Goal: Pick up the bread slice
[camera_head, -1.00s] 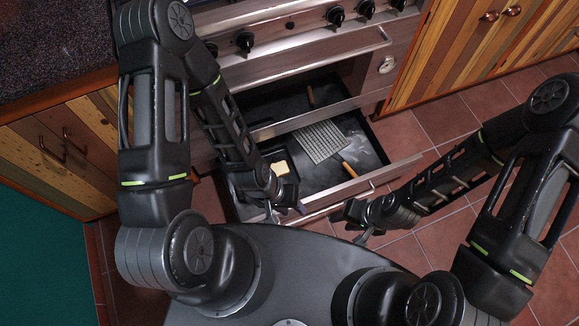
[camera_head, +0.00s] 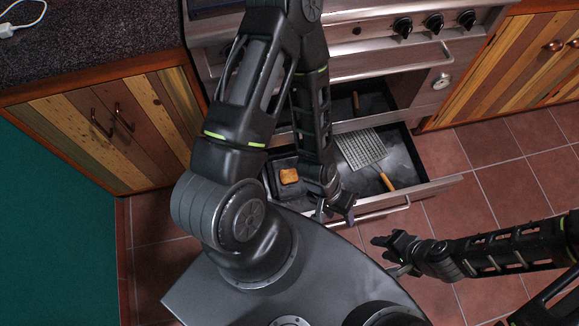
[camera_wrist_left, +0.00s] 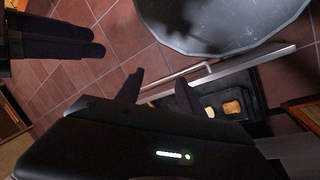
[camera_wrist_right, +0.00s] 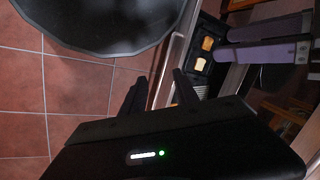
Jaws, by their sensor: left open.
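A small golden-brown bread slice (camera_head: 289,176) lies in a dark tray in the pulled-out lower drawer, just left of my left forearm. Two bread-coloured pieces show in the left wrist view, one larger (camera_wrist_left: 232,107) and one partly hidden (camera_wrist_left: 209,112); two also show in the right wrist view (camera_wrist_right: 208,43). My left gripper (camera_head: 338,208) is open and empty at the drawer's front edge, right of the bread and apart from it; its spread fingers show in the left wrist view (camera_wrist_left: 157,90). My right gripper (camera_head: 390,253) is open and empty over the floor, outside the drawer.
The drawer (camera_head: 435,187) sits under the stove, with a metal front rail and handle. A wire grill rack (camera_head: 361,148) with a wooden handle (camera_head: 386,181) lies right of my left forearm. Striped wooden cabinets flank the stove.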

